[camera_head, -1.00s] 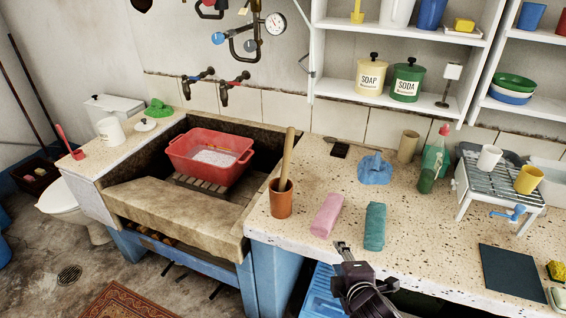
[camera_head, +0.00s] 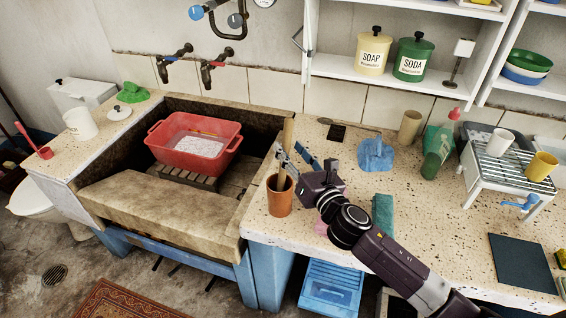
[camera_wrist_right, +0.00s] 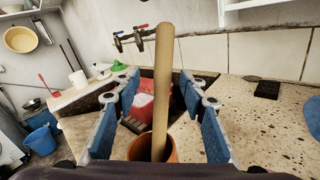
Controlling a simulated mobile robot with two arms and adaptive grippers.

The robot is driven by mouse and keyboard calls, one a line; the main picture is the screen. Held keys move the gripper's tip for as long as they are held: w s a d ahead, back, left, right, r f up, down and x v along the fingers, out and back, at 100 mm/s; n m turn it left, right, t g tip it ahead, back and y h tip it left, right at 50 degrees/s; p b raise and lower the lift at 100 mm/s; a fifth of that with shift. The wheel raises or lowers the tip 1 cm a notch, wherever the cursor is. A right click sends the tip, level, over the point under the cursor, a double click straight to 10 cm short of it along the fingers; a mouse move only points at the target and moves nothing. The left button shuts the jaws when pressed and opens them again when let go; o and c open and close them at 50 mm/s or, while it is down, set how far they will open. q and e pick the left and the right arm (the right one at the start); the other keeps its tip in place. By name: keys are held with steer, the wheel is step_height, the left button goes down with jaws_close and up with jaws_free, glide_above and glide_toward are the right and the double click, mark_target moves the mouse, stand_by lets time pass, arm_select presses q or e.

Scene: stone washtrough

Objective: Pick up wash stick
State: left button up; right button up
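The wash stick (camera_head: 282,178) is a plain wooden rod standing in a terracotta cup (camera_head: 279,203) on the counter, right of the sink. My right gripper (camera_head: 294,157) is at the stick and partly hides its upper part in the head view. In the right wrist view, the stick (camera_wrist_right: 162,80) rises upright between the open, blue-padded fingers of my right gripper (camera_wrist_right: 160,100). Gaps show on both sides of it, and the cup (camera_wrist_right: 158,148) is just below. My left gripper is not in view.
A red basin (camera_head: 194,142) sits in the stone trough (camera_head: 130,195) at left. A green cloth (camera_head: 382,216) lies under my right arm, and a pink cloth is mostly hidden. A blue cloth (camera_head: 376,155) and a metal rack (camera_head: 500,170) are further right.

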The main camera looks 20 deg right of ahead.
mark_target(289, 145)
steer(key=w, duration=0.3)
steer(key=shift+w+p, duration=0.15)
steer(key=shift+p, duration=0.15)
steer(key=shift+w+a, duration=0.1)
steer(key=shift+w, duration=0.25)
steer(key=shift+s, duration=0.1)
steer(key=c, duration=0.5)
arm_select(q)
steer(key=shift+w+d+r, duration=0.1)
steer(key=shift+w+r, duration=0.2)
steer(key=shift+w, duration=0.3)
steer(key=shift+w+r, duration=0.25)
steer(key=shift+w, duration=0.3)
arm_select(e)
jaws_close()
